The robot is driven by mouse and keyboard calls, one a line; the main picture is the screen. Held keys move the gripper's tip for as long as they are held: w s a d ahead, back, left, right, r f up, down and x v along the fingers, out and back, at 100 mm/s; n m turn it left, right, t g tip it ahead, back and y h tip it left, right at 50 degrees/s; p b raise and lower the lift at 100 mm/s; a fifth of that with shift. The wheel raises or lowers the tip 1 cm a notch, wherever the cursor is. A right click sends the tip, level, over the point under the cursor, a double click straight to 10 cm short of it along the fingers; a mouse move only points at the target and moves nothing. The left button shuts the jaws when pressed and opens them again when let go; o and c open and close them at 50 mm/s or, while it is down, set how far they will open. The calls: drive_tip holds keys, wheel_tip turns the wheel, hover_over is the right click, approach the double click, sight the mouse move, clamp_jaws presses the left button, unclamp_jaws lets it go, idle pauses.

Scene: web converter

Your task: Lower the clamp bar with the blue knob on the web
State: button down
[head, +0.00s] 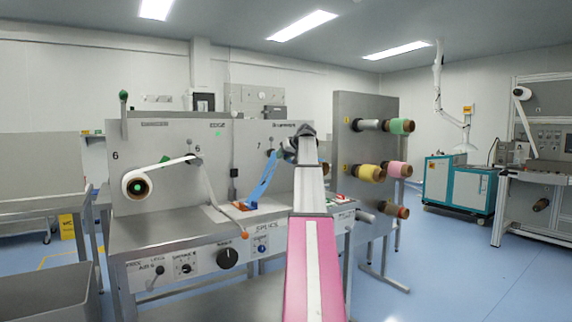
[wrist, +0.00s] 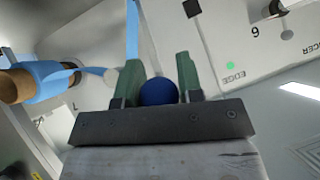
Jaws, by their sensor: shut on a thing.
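In the wrist view, the blue knob (wrist: 158,91) sits between the two green fingers of my gripper (wrist: 159,72), which is shut on it. The clamp bar behind the knob cannot be made out. In the head view my gripper (head: 304,133) is at the upper part of station 7, and my arm hides the knob and much of that panel. The blue web (head: 262,181) slants down left of my arm to the table. In the wrist view, a blue roll with a brown core (wrist: 16,86) is at the left.
A white roll (head: 138,185) feeds a white web at station 6. An orange knob (head: 243,234) is low on a bar there, and a green knob (head: 123,95) stands high at the left. A panel with coloured rolls (head: 370,173) stands right of my arm.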

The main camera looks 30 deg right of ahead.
drive_tip(key=shift+w+r, duration=0.35)
drive_tip(key=c, duration=1.1)
unclamp_jaws()
drive_tip(key=v, duration=1)
drive_tip(key=shift+s+r, duration=0.2)
drive_tip(key=shift+s, duration=0.2)
